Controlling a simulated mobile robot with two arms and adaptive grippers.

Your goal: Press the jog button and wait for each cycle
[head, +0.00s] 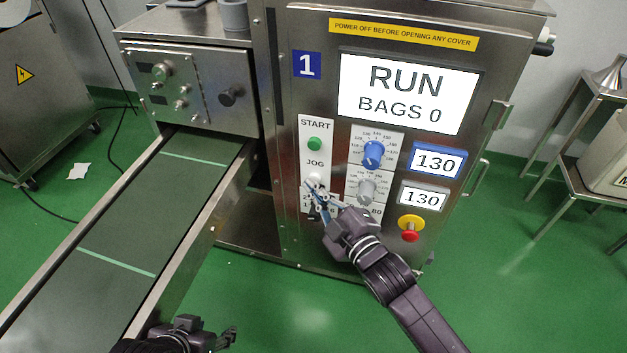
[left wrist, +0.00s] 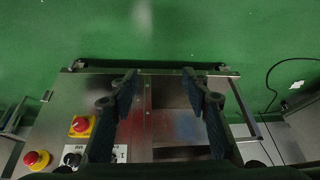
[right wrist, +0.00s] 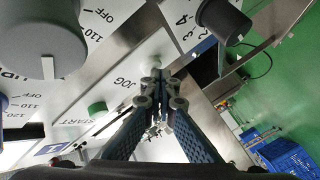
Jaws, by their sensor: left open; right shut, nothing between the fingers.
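The packing machine's front panel (head: 290,240) has a green START button (head: 314,144) above a JOG label. The display (head: 408,93) reads RUN, BAGS 0. My right gripper (head: 314,188) is shut and empty, its tips at the jog button just below the label. In the right wrist view the closed fingertips (right wrist: 158,78) reach the pale jog button (right wrist: 155,61); I cannot tell whether it is pushed in. The green START button also shows there (right wrist: 97,110). My left gripper (head: 228,337) is open and empty, low beside the conveyor, away from the panel.
A blue knob (head: 373,153) and a grey knob (head: 367,190) sit right of the buttons, with a red emergency stop (head: 410,229) below. The conveyor belt (head: 125,231) runs out at the left. A steel side table (head: 573,92) stands at the right.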

